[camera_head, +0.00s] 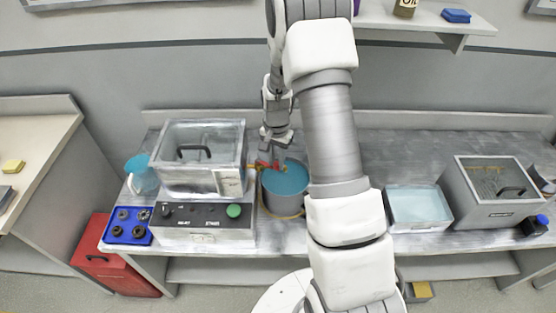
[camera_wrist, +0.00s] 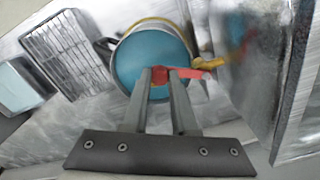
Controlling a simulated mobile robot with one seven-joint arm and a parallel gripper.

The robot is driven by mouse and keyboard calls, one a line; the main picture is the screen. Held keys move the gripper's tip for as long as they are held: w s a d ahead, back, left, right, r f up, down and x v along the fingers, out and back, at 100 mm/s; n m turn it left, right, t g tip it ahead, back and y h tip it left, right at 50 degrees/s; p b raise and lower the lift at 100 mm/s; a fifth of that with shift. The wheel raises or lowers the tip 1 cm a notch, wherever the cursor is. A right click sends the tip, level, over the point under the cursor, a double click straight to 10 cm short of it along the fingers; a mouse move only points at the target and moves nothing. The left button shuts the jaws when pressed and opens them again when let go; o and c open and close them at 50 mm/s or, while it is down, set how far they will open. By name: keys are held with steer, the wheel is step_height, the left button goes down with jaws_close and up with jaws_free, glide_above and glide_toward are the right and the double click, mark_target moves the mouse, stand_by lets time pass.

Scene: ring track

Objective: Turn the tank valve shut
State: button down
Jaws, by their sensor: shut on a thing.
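The tank is a round grey pot with blue liquid or a blue top (camera_head: 290,178), standing on the bench just right of the control box; it also fills the middle of the wrist view (camera_wrist: 135,55). The valve has a red handle (camera_wrist: 202,64) with a yellow stem (camera_wrist: 213,62) at the tank's right side in the wrist view. My gripper (camera_wrist: 159,73) is shut on the red handle, with red showing between its two fingers over the tank. In the head view my gripper (camera_head: 271,162) reaches down at the tank's left rim, where the red handle (camera_head: 263,165) shows only partly.
Left of the tank stands a grey box with a clear lid (camera_head: 203,172) and a control panel with a green button (camera_head: 234,210). A blue tray of parts (camera_head: 128,226) lies further left.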

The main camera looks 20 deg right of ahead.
steer(key=s+a+m+p, duration=0.1)
steer(key=a+m, duration=0.5)
steer(key=m, duration=0.6)
steer(key=shift+a+m, duration=0.35)
steer(key=shift+m, duration=0.05)
stand_by(0.3)
steer(key=c, duration=0.7)
jaws_free()
step_height(320, 180, up, 18)
steer(key=shift+f, duration=0.25)
